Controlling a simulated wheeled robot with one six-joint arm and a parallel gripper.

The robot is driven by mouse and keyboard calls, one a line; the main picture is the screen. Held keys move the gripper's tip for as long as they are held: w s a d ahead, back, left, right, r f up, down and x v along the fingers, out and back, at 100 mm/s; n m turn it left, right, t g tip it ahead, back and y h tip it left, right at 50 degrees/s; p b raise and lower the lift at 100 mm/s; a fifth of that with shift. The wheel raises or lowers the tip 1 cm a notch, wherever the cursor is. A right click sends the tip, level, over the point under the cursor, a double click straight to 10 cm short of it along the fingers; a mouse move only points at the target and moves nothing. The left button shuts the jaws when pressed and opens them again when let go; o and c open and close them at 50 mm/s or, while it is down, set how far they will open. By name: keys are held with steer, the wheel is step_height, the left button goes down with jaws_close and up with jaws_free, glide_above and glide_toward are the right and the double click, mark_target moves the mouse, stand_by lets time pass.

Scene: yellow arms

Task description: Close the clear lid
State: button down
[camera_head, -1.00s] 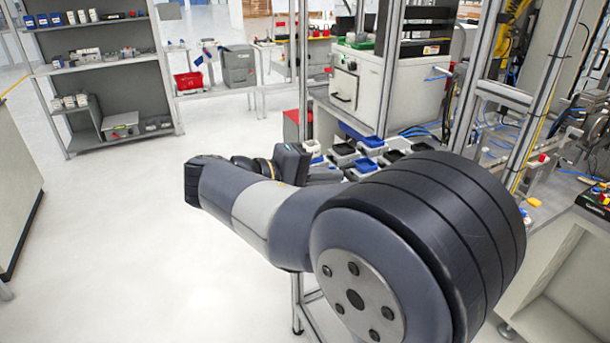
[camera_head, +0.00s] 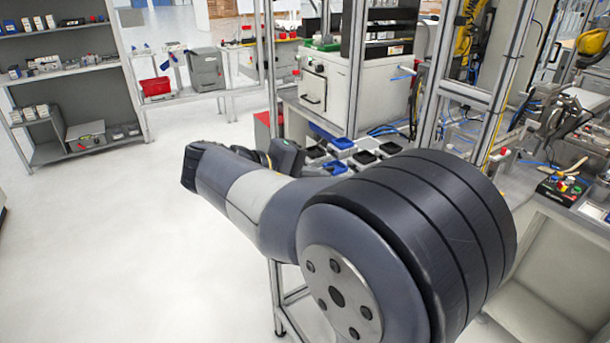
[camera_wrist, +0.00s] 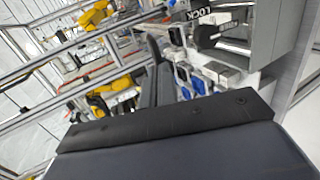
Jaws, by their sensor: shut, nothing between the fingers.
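I cannot make out the clear lid in either view. My gripper (camera_wrist: 158,82) shows in the wrist view as dark narrow fingers beyond the large dark wrist body, shut with nothing held. In the head view my arm reaches away to the left, and the gripper end is mostly hidden behind the wrist. The small bins, black, blue and grey (camera_head: 340,142), lie on the bench just beyond the wrist. They also show in the wrist view (camera_wrist: 197,84), to the right of the fingers.
A white machine (camera_head: 325,88) with a handle stands behind the bins. Metal frame posts (camera_head: 353,70) rise beside it. A button box (camera_head: 563,187) sits on the right bench. A grey shelf (camera_head: 70,75) stands at the left. The floor (camera_head: 110,240) at left is clear.

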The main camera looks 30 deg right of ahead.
steer(key=d+y+p, duration=0.5)
steer(key=d, duration=0.4)
steer(key=d+f+y+b, duration=0.1)
steer(key=d+f+y, duration=0.1)
steer(key=d+f, duration=0.9)
steer(key=shift+w+d+f, duration=0.15)
steer(key=shift+w+d, duration=0.15)
steer(key=shift+d, duration=0.05)
step_height(320, 180, up, 14)
steer(key=d+p, duration=0.2)
steer(key=shift+w+d+f, duration=0.15)
steer(key=shift+w+d, duration=0.05)
steer(key=shift+d, duration=0.2)
